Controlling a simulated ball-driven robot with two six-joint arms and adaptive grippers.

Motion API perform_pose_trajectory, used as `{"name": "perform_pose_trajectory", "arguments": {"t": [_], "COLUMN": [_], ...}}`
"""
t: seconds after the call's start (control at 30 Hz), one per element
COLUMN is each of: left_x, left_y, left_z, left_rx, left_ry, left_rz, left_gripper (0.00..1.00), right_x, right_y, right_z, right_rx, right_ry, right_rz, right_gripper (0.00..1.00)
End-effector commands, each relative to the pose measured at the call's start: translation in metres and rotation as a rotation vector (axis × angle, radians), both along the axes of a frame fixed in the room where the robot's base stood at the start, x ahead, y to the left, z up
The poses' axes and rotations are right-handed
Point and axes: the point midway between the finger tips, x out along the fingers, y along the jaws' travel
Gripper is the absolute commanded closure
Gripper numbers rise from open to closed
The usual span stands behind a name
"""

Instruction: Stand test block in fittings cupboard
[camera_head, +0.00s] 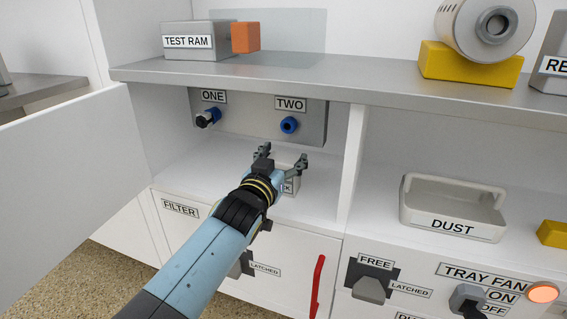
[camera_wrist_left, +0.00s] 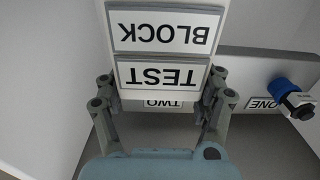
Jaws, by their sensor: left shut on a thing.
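The white test block (camera_head: 289,186) is between the fingers of my left gripper (camera_head: 281,160), mostly hidden behind my arm in the head view. In the left wrist view the test block (camera_wrist_left: 165,48) shows its TEST and BLOCK labels upside down, and my left gripper (camera_wrist_left: 162,95) is shut on it. The block is inside the open white cupboard (camera_head: 180,165), below a grey panel (camera_head: 248,119) with blue fittings ONE (camera_head: 207,118) and TWO (camera_head: 289,125). I cannot tell whether its base touches the cupboard floor. My right gripper is not in view.
An open white door (camera_head: 70,180) stands at the left. A white divider (camera_head: 350,165) bounds the cupboard on the right. A DUST tray (camera_head: 452,207) sits beyond it. The grey shelf (camera_head: 340,82) overhead carries the TEST RAM (camera_head: 190,42). Cupboard floor left of my gripper is clear.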

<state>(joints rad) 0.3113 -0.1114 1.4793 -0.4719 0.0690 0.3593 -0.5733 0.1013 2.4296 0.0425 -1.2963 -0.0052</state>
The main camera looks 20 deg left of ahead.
Motion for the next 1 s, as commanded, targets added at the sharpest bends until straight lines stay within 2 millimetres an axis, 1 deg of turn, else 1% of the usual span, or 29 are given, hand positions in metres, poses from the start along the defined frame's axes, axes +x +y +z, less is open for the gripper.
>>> {"name": "perform_pose_trajectory", "arguments": {"t": [0.1,0.23,0.27,0.4,0.47,0.73,0.83,0.97,1.0], "left_x": [0.001,0.000,0.000,0.000,0.000,0.000,0.000,-0.024,-0.033], "left_y": [0.000,0.000,0.000,0.000,0.000,0.000,0.000,0.001,0.001], "left_z": [0.003,-0.003,-0.003,-0.002,-0.002,-0.001,0.005,0.004,0.005], "left_rx": [0.000,0.000,0.000,0.000,0.000,0.000,0.000,-0.001,-0.001], "left_ry": [-0.004,-0.003,-0.001,-0.001,-0.001,-0.001,-0.003,0.000,0.000], "left_rz": [0.000,0.000,0.000,0.000,0.000,0.000,0.000,0.000,0.000], "left_gripper": [0.77,0.77,0.29,0.11,0.04,0.04,0.04,0.04,0.04], "right_x": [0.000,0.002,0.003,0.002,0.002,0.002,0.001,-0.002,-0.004], "right_y": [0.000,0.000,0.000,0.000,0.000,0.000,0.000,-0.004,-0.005], "right_z": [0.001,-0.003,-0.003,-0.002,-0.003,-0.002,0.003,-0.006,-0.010], "right_rx": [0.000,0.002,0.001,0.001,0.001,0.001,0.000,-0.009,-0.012], "right_ry": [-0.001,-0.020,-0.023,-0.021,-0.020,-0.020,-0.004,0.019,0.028], "right_rz": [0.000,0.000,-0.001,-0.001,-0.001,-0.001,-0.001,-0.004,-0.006], "right_gripper": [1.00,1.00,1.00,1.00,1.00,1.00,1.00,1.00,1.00]}}
